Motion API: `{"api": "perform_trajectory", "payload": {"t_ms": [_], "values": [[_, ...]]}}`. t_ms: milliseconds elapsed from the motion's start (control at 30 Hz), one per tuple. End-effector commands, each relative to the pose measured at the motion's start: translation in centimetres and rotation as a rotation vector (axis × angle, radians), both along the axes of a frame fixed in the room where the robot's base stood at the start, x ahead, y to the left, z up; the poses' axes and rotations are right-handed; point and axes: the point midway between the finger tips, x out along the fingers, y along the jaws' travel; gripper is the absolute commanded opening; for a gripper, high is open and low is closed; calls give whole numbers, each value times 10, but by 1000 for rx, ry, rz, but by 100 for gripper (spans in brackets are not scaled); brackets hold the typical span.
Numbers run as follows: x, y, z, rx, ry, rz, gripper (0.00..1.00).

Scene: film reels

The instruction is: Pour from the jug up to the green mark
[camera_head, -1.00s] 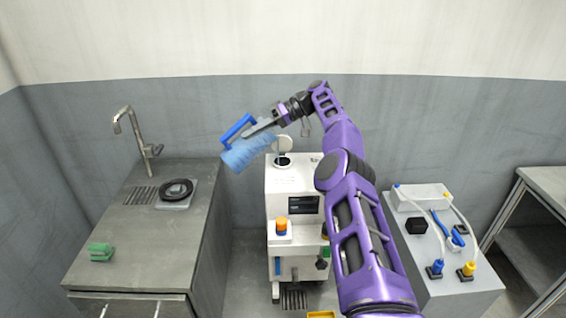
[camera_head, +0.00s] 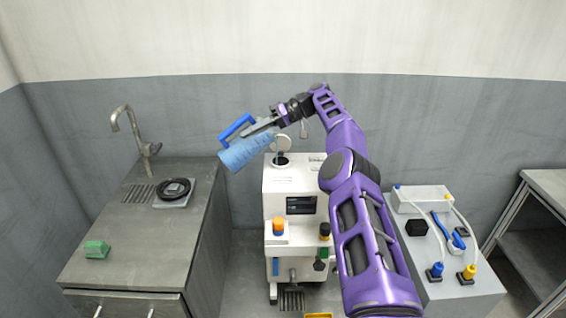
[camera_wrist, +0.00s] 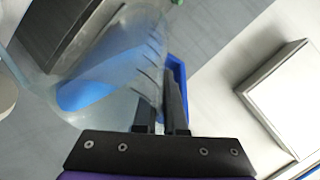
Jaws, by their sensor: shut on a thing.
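The clear jug (camera_head: 245,151) holds blue liquid and has a blue handle (camera_head: 236,126). My gripper (camera_head: 256,128) is shut on the handle and holds the jug in the air, tipped far over, at the upper left of the white machine (camera_head: 290,184). The jug's right end is close to the round opening (camera_head: 282,160) on the machine's top. In the wrist view, the jug (camera_wrist: 110,75) fills the upper left, with blue liquid inside, and my gripper's fingers (camera_wrist: 160,110) are by the blue handle (camera_wrist: 176,78). I cannot make out the green mark or any stream.
A raised lid (camera_head: 283,143) stands behind the opening. To the left is a counter (camera_head: 135,245) with a tap (camera_head: 135,130), a black ring (camera_head: 174,189) and a green block (camera_head: 96,249). To the right, a grey cabinet (camera_head: 462,295) carries cables and plugs.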

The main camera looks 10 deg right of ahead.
Motion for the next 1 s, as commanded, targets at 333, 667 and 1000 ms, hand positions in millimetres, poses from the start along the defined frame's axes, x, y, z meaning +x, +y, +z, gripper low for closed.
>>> {"api": "perform_trajectory", "payload": {"t_ms": [333, 667, 1000], "values": [[0, 2, 2, 6, -2, 1, 0], [1, 1, 2, 25, 5, 0, 0], [0, -1, -1, 50, 13, 0, 0]]}}
